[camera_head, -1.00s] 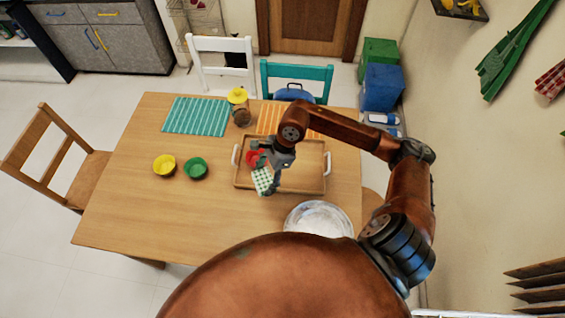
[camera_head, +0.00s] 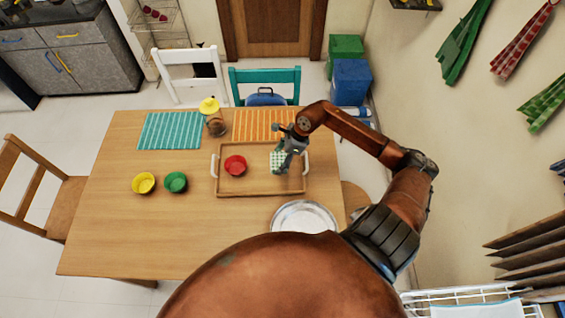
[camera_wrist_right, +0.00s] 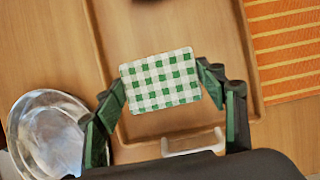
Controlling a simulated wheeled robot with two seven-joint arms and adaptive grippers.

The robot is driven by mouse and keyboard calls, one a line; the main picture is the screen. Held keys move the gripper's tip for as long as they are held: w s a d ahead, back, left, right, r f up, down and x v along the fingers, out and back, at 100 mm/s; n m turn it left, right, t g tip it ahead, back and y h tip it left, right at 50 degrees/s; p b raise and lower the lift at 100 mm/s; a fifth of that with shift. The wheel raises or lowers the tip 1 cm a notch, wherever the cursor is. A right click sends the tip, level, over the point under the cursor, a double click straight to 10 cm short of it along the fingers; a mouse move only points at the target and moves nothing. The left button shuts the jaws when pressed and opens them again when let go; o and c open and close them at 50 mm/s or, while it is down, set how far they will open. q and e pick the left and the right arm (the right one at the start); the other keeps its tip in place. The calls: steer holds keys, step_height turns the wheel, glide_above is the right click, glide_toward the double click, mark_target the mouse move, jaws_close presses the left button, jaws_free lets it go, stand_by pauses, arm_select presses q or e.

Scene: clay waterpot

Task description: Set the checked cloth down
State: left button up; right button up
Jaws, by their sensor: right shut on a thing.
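The green-and-white checked cloth (camera_head: 277,161) is a small folded square over the right part of the wooden tray (camera_head: 260,194). It also shows in the right wrist view (camera_wrist_right: 160,80), between the fingers. My right gripper (camera_head: 283,158) is shut on the cloth, its fingers at opposite edges of it in the right wrist view (camera_wrist_right: 163,95). The cloth looks flat; I cannot tell whether it touches the tray floor. The red bowl (camera_head: 235,165) stands in the left part of the tray. My left gripper is not in view.
A metal dish (camera_head: 303,217) stands in front of the tray, near the table edge. Yellow (camera_head: 143,183) and green (camera_head: 176,182) bowls stand left of the tray. A yellow-topped jar (camera_head: 214,118) and an orange striped mat (camera_head: 263,124) lie behind it. The tray's middle is clear.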

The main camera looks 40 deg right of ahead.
mark_target(283, 159)
steer(key=d+f, duration=0.2)
steer(key=shift+w+d+f, duration=0.1)
steer(key=shift+w+f, duration=0.2)
steer(key=shift+f, duration=0.05)
step_height(283, 159, down, 3)
steer(key=shift+d, duration=0.1)
steer(key=shift+f, duration=0.15)
steer(key=shift+f, duration=0.1)
steer(key=o, duration=1.2)
